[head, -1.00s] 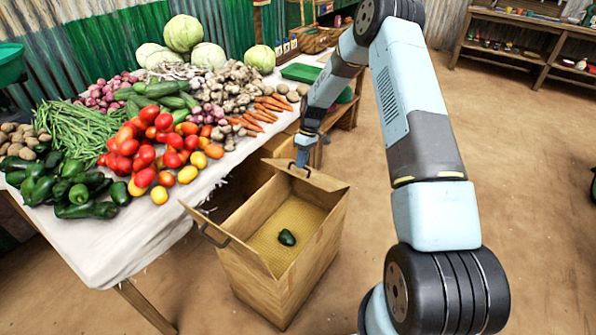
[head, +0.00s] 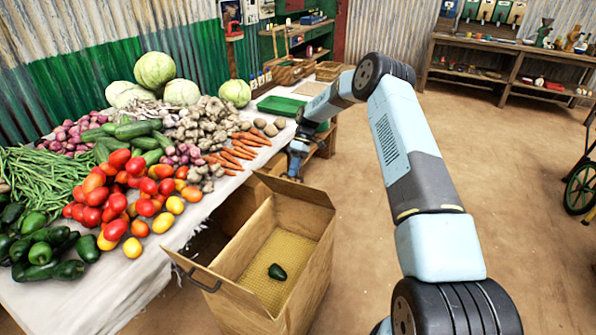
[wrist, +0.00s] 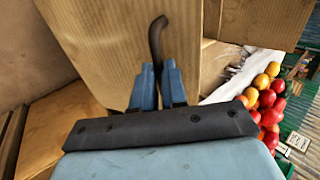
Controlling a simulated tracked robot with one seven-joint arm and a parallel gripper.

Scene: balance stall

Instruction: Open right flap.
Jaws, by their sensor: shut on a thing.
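The open cardboard box (head: 312,268) stands on the floor beside the vegetable table. A dark green pepper (head: 277,271) lies on its bottom. The right flap (head: 290,194) is at the box's far end, swung up from the opening and tilted. The other flap (head: 222,294) is folded outward at the near left, with its dark handle (head: 204,279) showing. My gripper (head: 293,176) is at the right flap's upper edge. In the wrist view, my gripper (wrist: 159,72) is shut on the dark curved handle (wrist: 156,36) of the right flap. The fingertips are partly hidden in the head view.
The table with its white cloth (head: 60,312) and piled vegetables stands close to the box's left. Shelves (head: 510,60) line the back wall. Bare floor (head: 400,285) lies open to the right of the box.

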